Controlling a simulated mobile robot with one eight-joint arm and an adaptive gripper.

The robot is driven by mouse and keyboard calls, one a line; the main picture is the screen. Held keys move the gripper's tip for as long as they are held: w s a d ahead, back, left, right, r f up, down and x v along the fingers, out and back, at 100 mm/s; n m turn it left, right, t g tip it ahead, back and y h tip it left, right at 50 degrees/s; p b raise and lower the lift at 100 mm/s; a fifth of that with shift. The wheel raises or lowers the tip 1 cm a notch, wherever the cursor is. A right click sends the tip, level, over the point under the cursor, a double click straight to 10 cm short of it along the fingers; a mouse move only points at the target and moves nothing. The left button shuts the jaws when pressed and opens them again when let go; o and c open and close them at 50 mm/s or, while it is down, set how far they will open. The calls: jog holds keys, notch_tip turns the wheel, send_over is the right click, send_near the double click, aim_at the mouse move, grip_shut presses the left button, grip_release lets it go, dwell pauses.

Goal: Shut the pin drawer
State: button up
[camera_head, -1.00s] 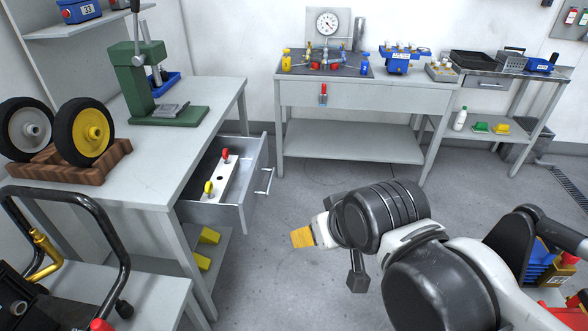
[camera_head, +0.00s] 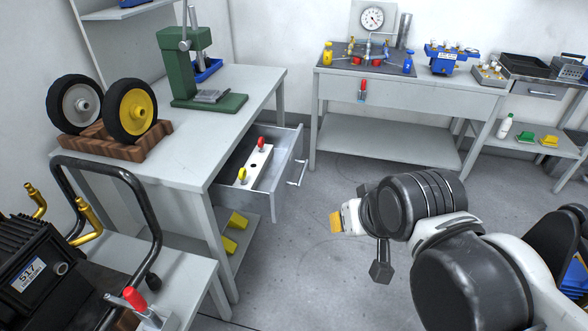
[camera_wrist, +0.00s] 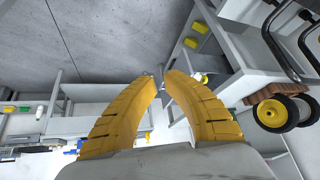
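The pin drawer (camera_head: 283,198) is pulled out from under the left workbench in the head view. Its bar handle (camera_head: 297,170) is on the front, facing right. Inside lies a white plate (camera_head: 253,166) with a red-topped pin (camera_head: 262,143) and a yellow-topped pin (camera_head: 242,175). My gripper (camera_head: 336,222) is to the right of the drawer front, apart from it. In the wrist view its yellow fingers (camera_wrist: 161,84) converge with a narrow gap at the tips and nothing held. The right finger covers part of the bench area there.
The left workbench (camera_head: 250,82) carries a green press (camera_head: 186,75) and two wheels on a wooden block (camera_head: 122,145). Yellow bins (camera_head: 236,220) sit on its lower shelf. A black machine (camera_head: 35,265) stands at front left. Open floor (camera_head: 330,180) lies between the benches.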

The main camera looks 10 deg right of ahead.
jog(key=w+r+m, duration=0.1)
jog(key=w+m, duration=0.1)
jog(key=w, duration=0.2)
jog(key=w+r+m+y+p, duration=0.1)
jog(key=w+r+m, duration=0.1)
jog(key=w, duration=0.2)
jog(key=w+r+m+g+p, duration=0.1)
jog(key=w+r, duration=0.1)
jog(key=w, duration=0.2)
jog(key=shift+w+a+m+y, duration=0.15)
jog(key=shift+a+m+y, duration=0.15)
jog(key=shift+m, duration=0.1)
grip_shut()
jog(key=w+d+f+m+g+y+p, duration=0.1)
jog(key=w+f+m+y+p, duration=0.3)
jog(key=w, duration=0.6)
jog(key=w+d+f+m+h, duration=0.15)
jog(key=w+m, duration=0.35)
jog(key=w, duration=0.5)
jog(key=w+d+f+m+y+p, duration=0.1)
jog(key=w+d+f+m+y, duration=0.15)
jog(key=w+f, duration=0.3)
jog(key=m+y+b, duration=0.1)
jog(key=m+y, duration=0.1)
jog(key=m, duration=0.4)
send_near(289, 178)
jog(key=shift+n+g, duration=0.25)
jog(key=shift+g, duration=0.15)
jog(key=x, duration=0.6)
jog(key=shift+w+a, duration=0.25)
